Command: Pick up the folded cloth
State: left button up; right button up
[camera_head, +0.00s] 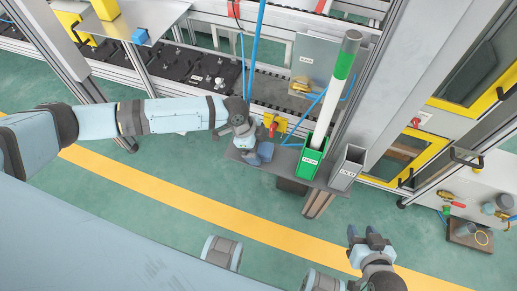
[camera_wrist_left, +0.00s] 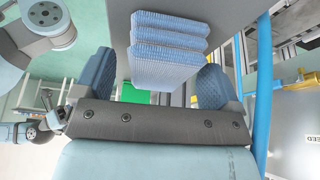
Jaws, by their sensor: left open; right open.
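The folded cloth (camera_wrist_left: 168,45) is a stack of blue, ribbed layers in the left wrist view. In the head view the blue cloth (camera_head: 265,150) is small and partly hidden by my left gripper, on the left part of a grey shelf (camera_head: 285,165). My left gripper (camera_wrist_left: 156,82) is open, its two blue-grey fingers spread wide. The cloth shows between and beyond the fingertips, with no clear contact. My right gripper (camera_head: 365,236) is open and empty, low at the right over the floor.
A green bin (camera_head: 310,160) holding a white tube with a green band (camera_head: 337,90) stands on the shelf, next to a grey bin (camera_head: 348,168). Blue hoses (camera_head: 255,50) hang by my left gripper. A conveyor (camera_head: 185,70) runs behind. Open floor lies in front.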

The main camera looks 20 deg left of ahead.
pick_arm(q)
jog(key=shift+d+f, duration=0.1)
jog(key=shift+f, duration=0.15)
jog(key=c, duration=1)
jog(key=shift+r, duration=0.15)
notch_tip(320, 180, up, 20)
jog(key=p, duration=0.2)
